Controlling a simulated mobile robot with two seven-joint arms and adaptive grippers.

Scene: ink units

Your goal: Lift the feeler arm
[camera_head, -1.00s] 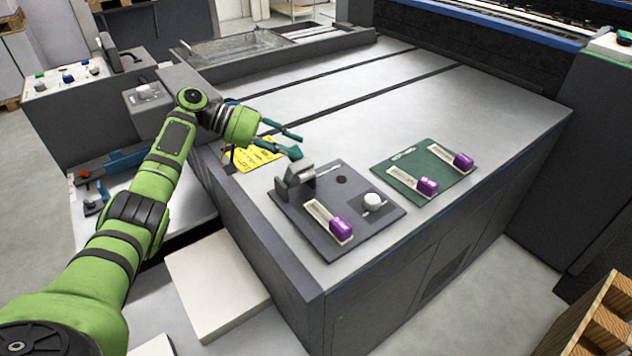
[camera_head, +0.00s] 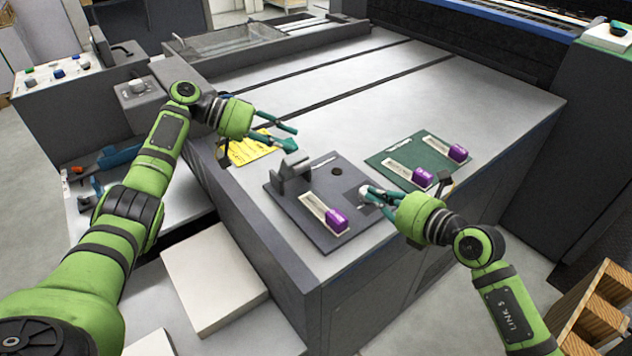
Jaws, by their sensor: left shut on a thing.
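A dark grey plate (camera_head: 318,236) lies on the machine top. It bears a grey angled bracket (camera_head: 291,176), a purple-ended slider (camera_head: 335,219) and a pale round knob (camera_head: 365,191). I cannot tell for sure which part is the feeler arm; the bracket is the most arm-like. My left gripper (camera_head: 294,137) hangs just behind and above the bracket, its teal fingers around something too small to make out. My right gripper (camera_head: 368,199) has its fingertips at the knob, fingers apart, partly hiding it.
A green plate (camera_head: 385,160) with two purple-ended sliders lies just behind my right gripper. A yellow sheet (camera_head: 250,150) lies under my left gripper. The machine top (camera_head: 400,85) behind is bare. A wooden crate (camera_head: 600,315) stands at lower right.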

